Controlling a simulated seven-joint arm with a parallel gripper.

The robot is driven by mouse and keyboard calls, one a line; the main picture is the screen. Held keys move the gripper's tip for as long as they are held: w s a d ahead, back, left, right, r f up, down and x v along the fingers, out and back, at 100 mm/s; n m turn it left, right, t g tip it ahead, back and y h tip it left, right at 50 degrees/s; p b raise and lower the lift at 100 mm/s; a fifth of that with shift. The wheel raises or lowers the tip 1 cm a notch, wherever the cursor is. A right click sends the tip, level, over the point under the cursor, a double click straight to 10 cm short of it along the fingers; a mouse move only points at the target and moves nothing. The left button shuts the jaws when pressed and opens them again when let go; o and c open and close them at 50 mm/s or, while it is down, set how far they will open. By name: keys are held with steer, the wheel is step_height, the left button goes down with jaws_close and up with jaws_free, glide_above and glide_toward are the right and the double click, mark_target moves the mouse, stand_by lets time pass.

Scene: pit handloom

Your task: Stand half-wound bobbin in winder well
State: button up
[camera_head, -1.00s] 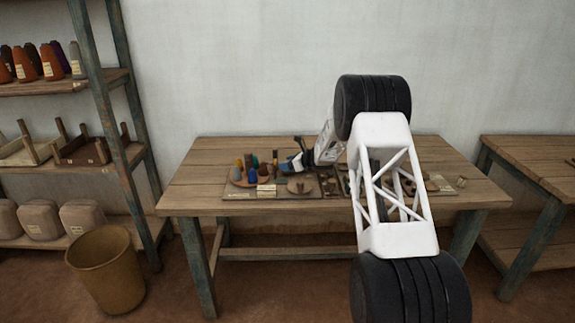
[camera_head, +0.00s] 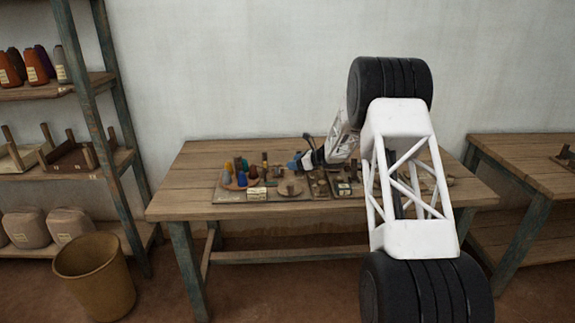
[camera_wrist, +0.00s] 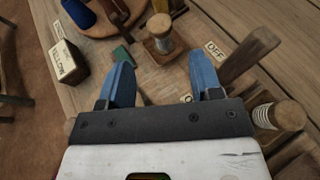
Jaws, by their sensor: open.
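My gripper (camera_wrist: 163,70) is open, with two blue fingers apart and nothing between them. In the wrist view a bobbin with a pale winding (camera_wrist: 159,28) stands upright in a small square wooden holder, beyond the fingertips. Another pale-wound bobbin (camera_wrist: 280,116) stands in a wooden piece to the right of the right finger. I cannot tell for sure which is the half-wound one, nor pick out the winder well. In the head view my gripper (camera_head: 302,157) is over the middle of the workbench (camera_head: 185,195), near a round wooden disc (camera_head: 289,188).
A round tray of coloured cones (camera_head: 238,182) is left of the gripper. A dark block labelled YELLOW (camera_wrist: 68,62), an OFF tag (camera_wrist: 215,51) and an upright wooden post (camera_wrist: 250,55) are close to the fingers. A bin (camera_head: 95,275) stands on the floor.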

steer(key=shift+v, duration=1.15)
steer(key=shift+r, duration=0.1)
steer(key=s+d+r+m+t+h, duration=0.35)
steer(key=s+r+m, duration=0.35)
steer(key=r+m, duration=0.3)
steer(key=s+d+r+m+t+h, duration=0.25)
steer(key=s+r+m+h, duration=0.25)
steer(key=s+r+m, duration=0.6)
steer(key=s+d+r+m+g+h, duration=0.1)
steer(key=s+d+r+m+h, duration=0.2)
steer(key=s+r+m, duration=0.4)
steer(key=s+f+m+g+h, duration=0.1)
steer(key=s+m+g+h, duration=0.25)
steer(key=s+m, duration=1.4)
steer(key=s+a+f+m+g+y, duration=0.1)
steer(key=s+f+g, duration=0.1)
steer(key=s, duration=1.5)
steer(key=s+a+f+m+g+y, duration=0.1)
steer(key=s+f, duration=0.4)
steer(key=s, duration=1.2)
steer(key=a+g+y, duration=0.1)
steer(key=g, duration=0.1)
steer(key=shift+a+m+g, duration=0.25)
steer(key=shift+m+g, duration=0.1)
